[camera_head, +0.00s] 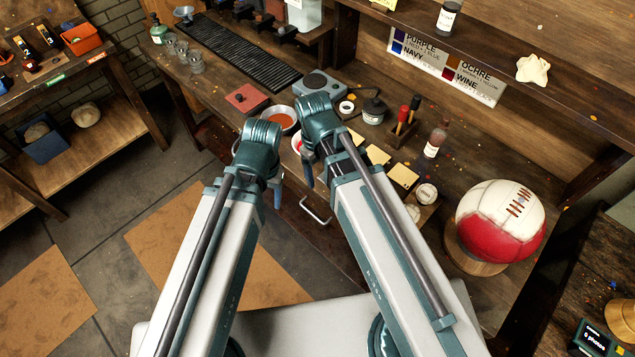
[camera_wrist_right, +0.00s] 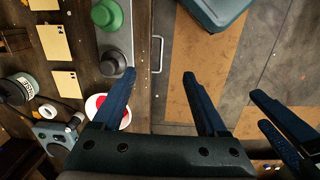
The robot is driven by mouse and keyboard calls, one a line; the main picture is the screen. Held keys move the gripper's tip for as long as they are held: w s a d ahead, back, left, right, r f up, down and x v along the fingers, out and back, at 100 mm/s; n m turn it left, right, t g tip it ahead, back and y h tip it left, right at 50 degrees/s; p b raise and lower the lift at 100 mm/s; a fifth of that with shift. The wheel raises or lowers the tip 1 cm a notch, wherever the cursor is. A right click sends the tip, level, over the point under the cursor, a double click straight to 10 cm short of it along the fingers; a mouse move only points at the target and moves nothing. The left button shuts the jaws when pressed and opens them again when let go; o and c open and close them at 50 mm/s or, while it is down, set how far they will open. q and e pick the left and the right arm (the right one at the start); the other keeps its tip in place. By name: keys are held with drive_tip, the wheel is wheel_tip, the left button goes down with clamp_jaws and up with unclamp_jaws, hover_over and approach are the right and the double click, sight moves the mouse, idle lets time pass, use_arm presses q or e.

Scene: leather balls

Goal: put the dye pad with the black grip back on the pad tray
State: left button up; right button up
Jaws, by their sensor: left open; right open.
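In the right wrist view a dye pad with a dark grey to black grip (camera_wrist_right: 113,62) sits at the near end of a narrow grey metal tray (camera_wrist_right: 125,35), which looks like the pad tray. A pad with a green grip (camera_wrist_right: 107,14) is further along it. My right gripper (camera_wrist_right: 160,75) is open and empty; one fingertip appears close beside the dark grip, with the gap over the table's front edge. It also shows in the head view (camera_head: 307,177), where my right arm hides the tray. My left gripper (camera_head: 277,196) is open and empty, left of the right one.
A white bowl with red dye (camera_wrist_right: 97,107) lies by my right finger. Yellow cards (camera_head: 404,176), a black jar (camera_head: 373,111) and red- and black-handled tools (camera_head: 404,117) stand behind. A drawer handle (camera_head: 314,211) projects at the front. A red-and-white ball (camera_head: 500,222) rests at the right.

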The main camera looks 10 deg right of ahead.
drive_tip(key=s+a+m, duration=0.2)
drive_tip(key=s+m, duration=0.1)
drive_tip(key=s, duration=0.3)
drive_tip(key=shift+a, duration=0.25)
wheel_tip(320, 180, down, 5)
drive_tip(key=b, duration=0.5)
idle(0.5)
